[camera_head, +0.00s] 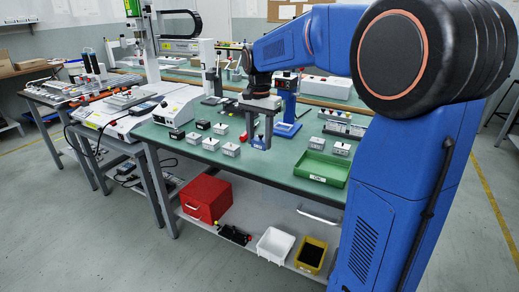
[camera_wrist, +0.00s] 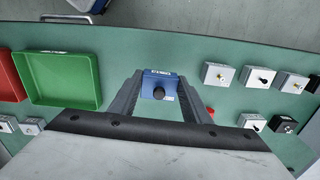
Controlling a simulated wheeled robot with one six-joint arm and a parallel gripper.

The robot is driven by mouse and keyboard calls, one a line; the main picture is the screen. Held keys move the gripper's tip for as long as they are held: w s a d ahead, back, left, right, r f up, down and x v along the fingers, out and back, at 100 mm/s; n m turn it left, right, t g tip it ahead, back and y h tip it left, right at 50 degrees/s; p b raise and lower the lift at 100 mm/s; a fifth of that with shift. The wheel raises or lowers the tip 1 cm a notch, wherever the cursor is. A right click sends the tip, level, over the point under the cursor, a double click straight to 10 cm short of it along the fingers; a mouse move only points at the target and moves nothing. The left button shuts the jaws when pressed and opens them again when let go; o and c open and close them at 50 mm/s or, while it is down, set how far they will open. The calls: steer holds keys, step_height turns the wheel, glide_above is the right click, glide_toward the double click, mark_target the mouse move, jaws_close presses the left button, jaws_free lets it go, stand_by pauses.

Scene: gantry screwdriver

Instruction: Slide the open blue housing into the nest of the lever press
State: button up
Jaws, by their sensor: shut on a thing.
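The blue housing (camera_head: 260,143) is low over the green bench top, between the finger ends of my gripper (camera_head: 258,138). In the wrist view the blue housing (camera_wrist: 160,77) has a pale label and a dark round part on its face. The two grey fingers of my gripper (camera_wrist: 160,92) close on its left and right sides. I cannot tell whether it touches the bench. A blue column-shaped press (camera_head: 287,104) with a flat blue base stands just behind and right of my gripper. A pale upright press-like device (camera_head: 208,62) stands further back.
Several grey-white boxes (camera_head: 230,149) stand left of my gripper. A green tray (camera_head: 321,169) lies to the right, also in the wrist view (camera_wrist: 61,79). A red bin (camera_wrist: 9,75) shows beside it there. Bare bench lies between my gripper and the tray.

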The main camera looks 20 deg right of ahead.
steer(key=shift+r, duration=3.8)
steer(key=shift+n, duration=0.3)
steer(key=shift+f, duration=6.4)
steer(key=o, duration=1)
steer(key=shift+f, duration=0.1)
